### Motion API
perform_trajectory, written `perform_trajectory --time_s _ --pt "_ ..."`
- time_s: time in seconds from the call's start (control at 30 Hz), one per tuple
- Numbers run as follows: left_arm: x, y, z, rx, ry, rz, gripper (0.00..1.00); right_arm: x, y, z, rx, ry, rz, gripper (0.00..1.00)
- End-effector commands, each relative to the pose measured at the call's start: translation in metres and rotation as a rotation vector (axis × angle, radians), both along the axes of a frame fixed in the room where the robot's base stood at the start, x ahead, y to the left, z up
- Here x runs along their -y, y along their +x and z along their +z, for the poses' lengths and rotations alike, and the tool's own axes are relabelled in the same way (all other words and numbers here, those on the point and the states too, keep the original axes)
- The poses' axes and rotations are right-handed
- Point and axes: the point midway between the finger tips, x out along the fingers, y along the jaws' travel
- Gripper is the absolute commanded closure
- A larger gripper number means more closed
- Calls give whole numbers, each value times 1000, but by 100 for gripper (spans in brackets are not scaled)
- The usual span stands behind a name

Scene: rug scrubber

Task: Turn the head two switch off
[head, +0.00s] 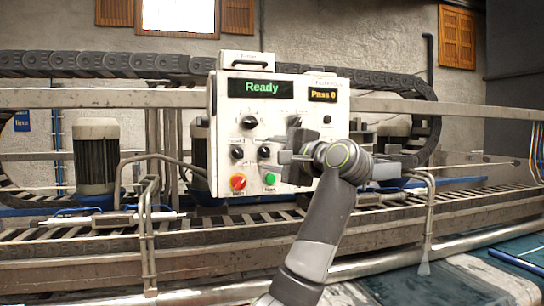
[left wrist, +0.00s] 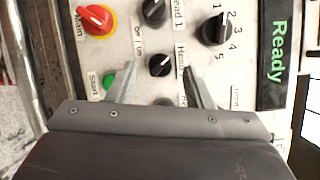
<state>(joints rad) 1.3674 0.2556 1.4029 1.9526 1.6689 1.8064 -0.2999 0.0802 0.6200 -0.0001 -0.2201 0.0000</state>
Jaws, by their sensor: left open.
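The white control panel (head: 225,100) stands upright ahead. Two small black knobs sit side by side below a numbered dial. The left one is labelled Head 1 (left wrist: 153,12). The other, with a partly hidden Head label, is the head two switch (head: 264,153); it also shows in the left wrist view (left wrist: 160,65). I cannot surely read its pointer's setting. My left gripper (head: 287,158) is open in front of the panel, just right of this knob in the head view. In the left wrist view its fingers (left wrist: 157,84) are apart, with the knob just beyond their tips. My right gripper is out of view.
The numbered dial (left wrist: 215,28) is close above. The red Main switch (head: 238,182) and green Start button (head: 270,179) are below. The display (head: 262,88) reads Ready. A metal rail (head: 150,215) and conveyor frame lie in front and beneath.

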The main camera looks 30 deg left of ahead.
Motion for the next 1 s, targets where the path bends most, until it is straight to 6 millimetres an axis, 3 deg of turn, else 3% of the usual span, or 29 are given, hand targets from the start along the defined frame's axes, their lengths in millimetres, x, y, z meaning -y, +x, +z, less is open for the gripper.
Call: perform_trajectory --time_s 0.3,0.6,0.8,1.0 --pt "71 -22 -5 1 -2 -7 54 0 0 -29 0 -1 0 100" --pt "133 -42 -4 0 -1 -5 54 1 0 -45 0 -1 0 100" --pt "152 -49 -3 0 -1 -1 54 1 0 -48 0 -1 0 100" --pt "155 -50 -3 -1 -1 0 54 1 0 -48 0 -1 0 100"
